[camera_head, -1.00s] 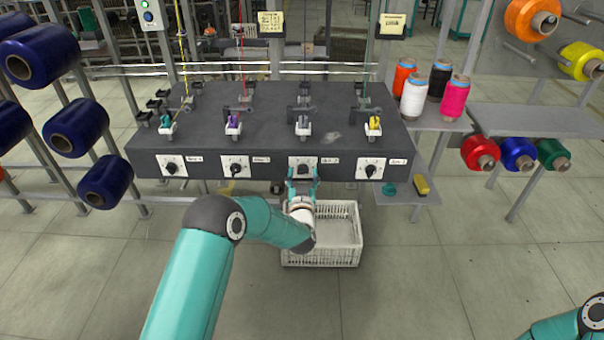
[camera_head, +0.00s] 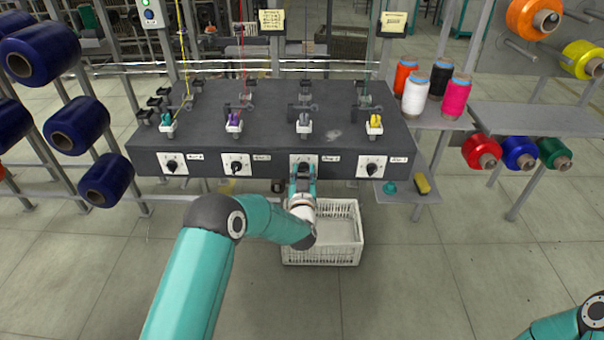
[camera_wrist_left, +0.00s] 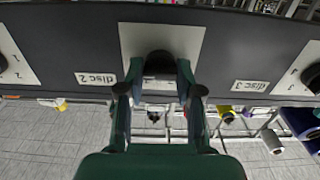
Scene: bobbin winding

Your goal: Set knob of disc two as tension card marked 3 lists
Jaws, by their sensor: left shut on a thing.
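A dark tension block (camera_head: 230,120) carries a row of white dial plates with black knobs on its front face. My left gripper (camera_head: 303,170) is shut on the third knob from the left, also seen in the left wrist view as a dark knob (camera_wrist_left: 160,64) between the fingers. In that view a "disc 2" label (camera_wrist_left: 95,79) lies left of its plate and a "disc 3" label (camera_wrist_left: 250,86) lies right. The second knob (camera_head: 237,166) from the left is free. Two cards, one left (camera_head: 271,20) and one right (camera_head: 394,23), hang behind; their writing is too small to read. My right gripper is out of view.
A white crate (camera_head: 346,262) stands on the floor below my left wrist. Thread cones, one pink (camera_head: 456,97), stand on a shelf at the right. A small shelf (camera_head: 405,196) holds a yellow item. Blue spools (camera_head: 77,127) are at the left. The floor in front is clear.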

